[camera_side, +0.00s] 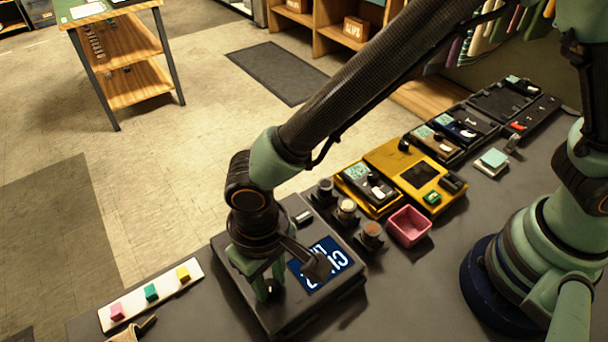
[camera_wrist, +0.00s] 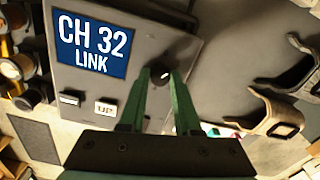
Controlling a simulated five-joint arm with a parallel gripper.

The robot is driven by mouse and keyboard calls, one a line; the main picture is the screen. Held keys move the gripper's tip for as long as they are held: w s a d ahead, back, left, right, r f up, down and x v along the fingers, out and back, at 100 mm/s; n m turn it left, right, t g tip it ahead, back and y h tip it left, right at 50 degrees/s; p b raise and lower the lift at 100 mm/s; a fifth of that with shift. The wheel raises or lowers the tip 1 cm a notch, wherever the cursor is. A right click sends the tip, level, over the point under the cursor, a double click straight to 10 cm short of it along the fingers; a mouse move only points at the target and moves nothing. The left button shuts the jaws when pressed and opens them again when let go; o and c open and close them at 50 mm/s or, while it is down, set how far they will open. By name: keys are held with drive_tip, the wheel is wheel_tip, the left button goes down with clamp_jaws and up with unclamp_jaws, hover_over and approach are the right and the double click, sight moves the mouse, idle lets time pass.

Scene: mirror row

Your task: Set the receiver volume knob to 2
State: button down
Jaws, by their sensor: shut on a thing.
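The receiver is a dark grey box (camera_side: 335,292) at the front of the bench, with a blue screen (camera_side: 318,264). In the wrist view the receiver (camera_wrist: 160,30) has its screen (camera_wrist: 92,42) reading "CH 32 LINK". Two small buttons sit beside it, one marked "UP" (camera_wrist: 105,108). My gripper (camera_side: 264,292) points down over the receiver's left part. In the wrist view my gripper (camera_wrist: 164,80) is shut on a dark round knob (camera_wrist: 160,73) on the receiver's face. The fingers cover much of the knob; its pointer and any scale numbers cannot be read.
A white strip (camera_side: 131,312) with pink, teal and yellow blocks lies left of the receiver. Dark-based round pieces (camera_side: 371,236), a pink bin (camera_side: 408,238) and a yellow device (camera_side: 452,207) stand to its right. A tan forked holder (camera_wrist: 277,122) is near in the wrist view.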

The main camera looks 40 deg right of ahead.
sight(270, 285)
drive_tip(key=m, duration=0.5)
drive_tip(key=shift+m, duration=0.3)
drive_tip(key=m, duration=0.5)
drive_tip(key=shift+m, duration=0.4)
drive_tip(key=c, duration=0.6)
unclamp_jaws()
drive_tip(key=shift+r, duration=0.1)
wheel_tip(270, 285, up, 12)
